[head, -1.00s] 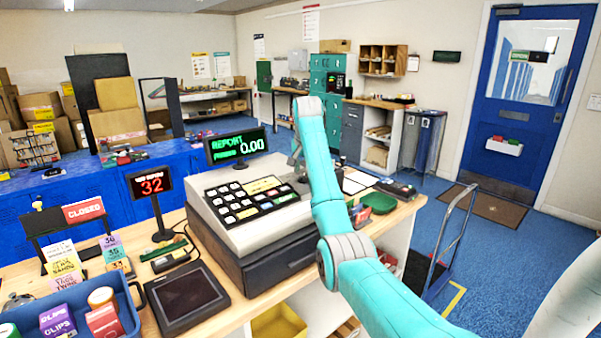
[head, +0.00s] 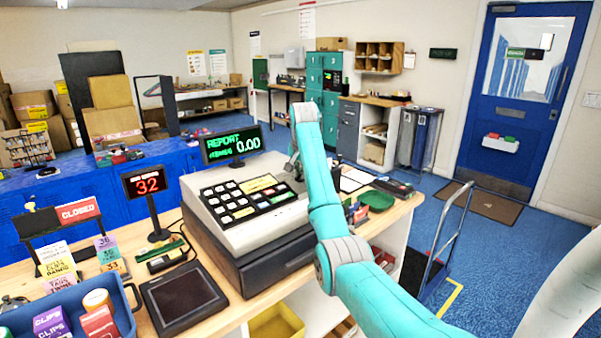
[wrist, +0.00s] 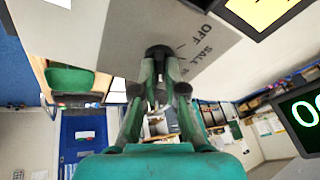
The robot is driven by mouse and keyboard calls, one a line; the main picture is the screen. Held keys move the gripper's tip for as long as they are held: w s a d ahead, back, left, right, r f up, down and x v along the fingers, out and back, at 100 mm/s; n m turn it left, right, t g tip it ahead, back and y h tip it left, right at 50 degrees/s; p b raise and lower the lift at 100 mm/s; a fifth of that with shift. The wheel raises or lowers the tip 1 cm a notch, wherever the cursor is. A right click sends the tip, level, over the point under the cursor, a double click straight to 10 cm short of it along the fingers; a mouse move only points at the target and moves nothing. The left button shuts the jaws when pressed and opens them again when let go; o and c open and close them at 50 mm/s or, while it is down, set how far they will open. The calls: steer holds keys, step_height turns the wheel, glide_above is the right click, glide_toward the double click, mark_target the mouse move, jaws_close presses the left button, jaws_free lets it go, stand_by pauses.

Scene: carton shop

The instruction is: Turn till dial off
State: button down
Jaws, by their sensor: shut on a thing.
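The grey till (head: 245,215) stands on the wooden counter, with a keypad on top. Its display (head: 232,145) reads "REPORT" and 0.00 in green; part of it shows in the wrist view (wrist: 306,112). In the wrist view the dark round dial (wrist: 158,51) sits on the till's grey panel, beside printed words including "OFF". My gripper (wrist: 160,75) is shut on the dial, fingers on both sides of it. The dial's pointer is hidden. In the head view my gripper (head: 297,168) is at the till's right end, mostly hidden by my arm.
A number sign (head: 146,183) showing 32, a dark tablet (head: 183,298) and a blue tray (head: 122,310) stand left of the till. A green dish (head: 377,200) lies to its right. A hand cart (head: 440,250) stands on the floor beyond the counter's right end.

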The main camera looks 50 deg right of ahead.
steer(key=shift+f, duration=0.15)
steer(key=n+t, duration=0.1)
steer(key=n, duration=0.4)
steer(key=shift+s+n+y, duration=0.15)
steer(key=shift+n+y, duration=0.15)
steer(key=shift+y, duration=0.1)
steer(key=n, duration=0.3)
steer(key=n+t+y, duration=0.1)
steer(key=n, duration=0.2)
steer(key=shift+d+f+y, duration=0.1)
steer(key=shift+d+y, duration=0.05)
steer(key=shift+y, duration=0.15)
steer(key=n+y, duration=0.1)
steer(key=n, duration=0.6)
steer(key=shift+d+y, duration=0.1)
steer(key=shift+y, duration=0.3)
steer(key=n+y, duration=0.1)
steer(key=n, duration=0.4)
steer(key=shift+d+n+g, duration=0.1)
steer(key=shift+n+g, duration=0.2)
steer(key=shift+f+y, duration=0.1)
steer(key=shift+y, duration=0.2)
steer(key=c, duration=1.2)
jaws_free()
steer(key=shift+c, duration=0.2)
